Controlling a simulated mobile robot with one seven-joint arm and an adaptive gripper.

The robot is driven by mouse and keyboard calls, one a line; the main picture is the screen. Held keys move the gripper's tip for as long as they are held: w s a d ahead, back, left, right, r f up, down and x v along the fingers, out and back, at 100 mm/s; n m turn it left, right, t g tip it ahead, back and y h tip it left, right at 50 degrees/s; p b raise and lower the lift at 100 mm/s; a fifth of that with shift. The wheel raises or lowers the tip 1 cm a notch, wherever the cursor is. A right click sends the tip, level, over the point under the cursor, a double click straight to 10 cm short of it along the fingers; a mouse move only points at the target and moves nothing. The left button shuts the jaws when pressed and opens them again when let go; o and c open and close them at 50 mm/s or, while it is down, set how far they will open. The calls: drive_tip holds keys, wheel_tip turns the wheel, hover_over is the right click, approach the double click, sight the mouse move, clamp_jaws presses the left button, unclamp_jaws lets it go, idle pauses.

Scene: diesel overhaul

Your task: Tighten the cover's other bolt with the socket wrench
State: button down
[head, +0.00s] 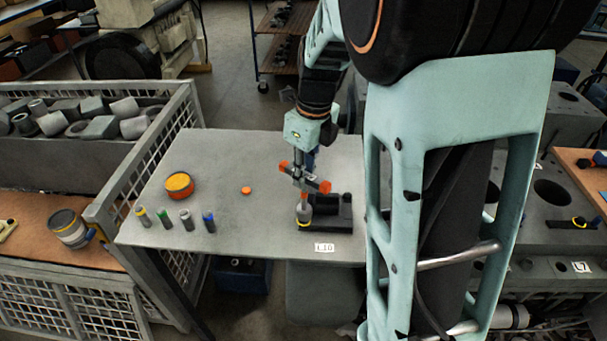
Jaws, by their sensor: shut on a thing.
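My gripper (304,180), with orange finger pads, points down over the front right of the grey table (255,150). It is shut on an upright tool with a grey and orange shaft, which I take for the socket wrench (304,209). The tool's lower end is at a yellow ring beside a black holder (332,212); I cannot tell whether it stands in it or is lifted. I cannot make out the cover or its bolts for certain. My arm hides part of the scene on the right.
An orange-yellow round tin (179,185), a small orange disc (246,190) and several capped cylinders (186,219) stand on the table's left. A mesh-sided crate (110,190) borders it. Right of my arm are a grey block with round holes (552,193) and a black part with a yellow ring (578,222).

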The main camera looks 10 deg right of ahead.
drive_tip(key=n, duration=0.8)
drive_tip(key=shift+g+y, duration=0.3)
drive_tip(key=shift+g, duration=0.1)
drive_tip(key=n, duration=0.8)
drive_tip(key=shift+g, duration=0.4)
drive_tip(key=n, duration=0.3)
drive_tip(key=shift+s+n, duration=0.1)
drive_tip(key=shift+n, duration=0.3)
drive_tip(key=n, duration=0.3)
drive_tip(key=shift+n+g+h, duration=0.4)
drive_tip(key=n, duration=0.4)
drive_tip(key=shift+h, duration=0.3)
drive_tip(key=shift+n, duration=1.7)
drive_tip(key=shift+f, duration=0.1)
